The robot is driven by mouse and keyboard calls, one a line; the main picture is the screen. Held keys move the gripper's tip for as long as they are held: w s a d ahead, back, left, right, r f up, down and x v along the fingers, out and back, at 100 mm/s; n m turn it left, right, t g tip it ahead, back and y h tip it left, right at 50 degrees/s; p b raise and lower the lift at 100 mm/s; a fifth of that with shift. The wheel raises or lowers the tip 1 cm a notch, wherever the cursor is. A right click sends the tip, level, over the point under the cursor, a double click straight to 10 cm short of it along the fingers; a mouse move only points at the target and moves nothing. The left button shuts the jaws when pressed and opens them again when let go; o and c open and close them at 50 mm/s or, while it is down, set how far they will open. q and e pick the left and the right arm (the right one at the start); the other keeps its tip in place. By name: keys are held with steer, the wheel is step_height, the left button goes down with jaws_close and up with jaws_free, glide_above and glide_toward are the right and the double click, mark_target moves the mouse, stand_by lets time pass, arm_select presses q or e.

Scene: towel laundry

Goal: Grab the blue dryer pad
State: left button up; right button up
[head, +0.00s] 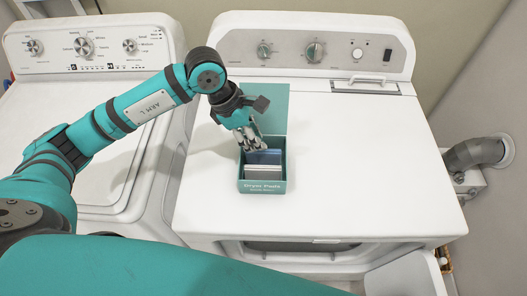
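A teal dryer pads box (263,187) stands open on the dryer top, its lid raised at the back. A blue dryer pad (264,156) stands in the box, behind several white or grey pads (263,172) at the front. My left gripper (249,147) points down at the box's rear left part, just behind and beside the blue pad. Its fingers look close together, and I cannot tell whether they touch the pad or how far apart they are. My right gripper is not in view.
The box is on the white dryer (370,160), whose top is clear to the right. A lint-screen handle (367,80) is at the back. The washer (85,110) stands at the left under my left arm. A vent pipe (474,154) is at the right wall.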

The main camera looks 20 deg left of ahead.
mark_target(264, 151)
arm_select(q)
steer(key=shift+d+f, duration=0.2)
steer(key=shift+f, duration=0.1)
steer(key=p+x, duration=0.2)
steer(key=x, duration=0.2)
steer(key=shift+f+p, duration=0.4)
steer(key=shift+d+f, duration=0.2)
steer(key=shift+f, duration=0.15)
steer(key=shift+c, duration=0.2)
steer(key=c, duration=0.3)
